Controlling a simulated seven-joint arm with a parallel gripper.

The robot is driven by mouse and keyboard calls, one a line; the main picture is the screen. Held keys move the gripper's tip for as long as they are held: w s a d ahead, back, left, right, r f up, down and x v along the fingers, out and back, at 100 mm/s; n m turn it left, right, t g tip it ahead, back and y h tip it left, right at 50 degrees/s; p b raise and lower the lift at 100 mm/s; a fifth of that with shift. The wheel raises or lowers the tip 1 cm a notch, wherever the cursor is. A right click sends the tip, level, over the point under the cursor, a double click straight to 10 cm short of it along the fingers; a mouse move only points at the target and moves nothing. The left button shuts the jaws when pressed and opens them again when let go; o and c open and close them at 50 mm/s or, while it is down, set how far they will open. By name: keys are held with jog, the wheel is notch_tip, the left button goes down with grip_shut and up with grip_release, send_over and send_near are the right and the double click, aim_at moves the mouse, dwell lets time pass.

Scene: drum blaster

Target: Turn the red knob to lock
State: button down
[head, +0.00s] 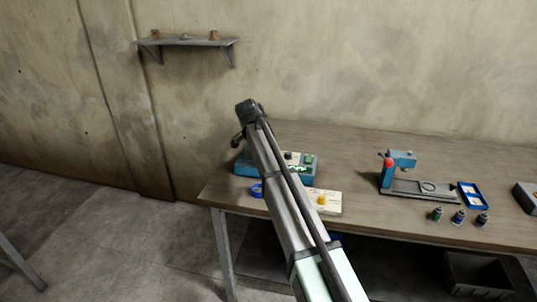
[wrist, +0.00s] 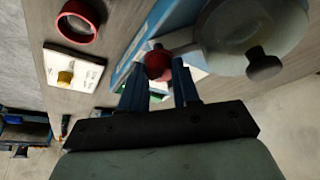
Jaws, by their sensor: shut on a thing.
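The red knob (wrist: 158,64) is in the wrist view, on the blue-edged machine (wrist: 128,62). My gripper (wrist: 159,68) has its two dark blue fingers on either side of the knob, shut on it. A grey metal fitting meets the knob just behind the fingertips. Whether the knob has turned cannot be told. In the head view the blue machine (head: 245,168) stands at the table's left end, partly hidden by my arm. My fingers and this knob are hidden there.
A large round grey part with a black knob (wrist: 263,62) sits close right of my fingers. A blue press with a red ball (head: 388,162) stands further right on the table.

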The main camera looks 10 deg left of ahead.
dwell(0.4)
jog(key=c, duration=0.8)
grip_release()
jog(key=v, duration=1.4)
jog(key=shift+f, duration=0.1)
